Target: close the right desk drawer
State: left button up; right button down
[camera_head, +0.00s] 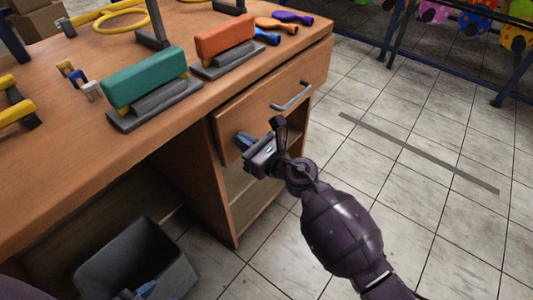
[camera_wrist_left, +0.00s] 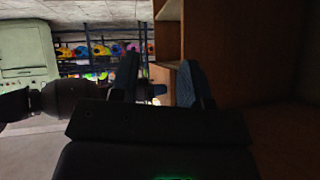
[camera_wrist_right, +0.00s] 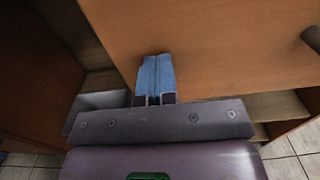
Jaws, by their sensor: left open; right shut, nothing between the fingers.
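The right desk drawer (camera_head: 262,112) has a brown wooden front with a grey bar handle (camera_head: 292,97). It sits under the right end of the desk top. In the right wrist view, the fingers (camera_wrist_right: 156,75) point at the drawer front (camera_wrist_right: 210,45); contact is unclear. My left gripper (camera_wrist_left: 158,82) is open and empty, beside a brown wooden panel.
An open shelf space (camera_head: 255,190) lies below the drawer. A dark grey bin (camera_head: 110,262) stands on the floor at lower left. The desk top (camera_head: 60,160) holds a green stamp-like block (camera_head: 145,77), an orange one (camera_head: 225,37) and balloons.

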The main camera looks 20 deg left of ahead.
jog(key=x, duration=0.2)
jog(key=shift+w+a+f, duration=0.1)
jog(key=shift+a, duration=0.2)
pick_arm(q)
jog(key=shift+d+r, duration=0.15)
jog(key=shift+d, duration=0.05)
pick_arm(e)
jog(key=shift+r, duration=0.25)
jog(key=shift+r, duration=0.15)
jog(key=shift+w, duration=0.1)
pick_arm(q)
jog(key=s, duration=0.1)
jog(key=s+p, duration=0.1)
jog(key=s, duration=0.1)
jog(key=shift+d+f, duration=0.2)
pick_arm(e)
jog(key=v, duration=1.4)
jog(key=shift+f, duration=0.3)
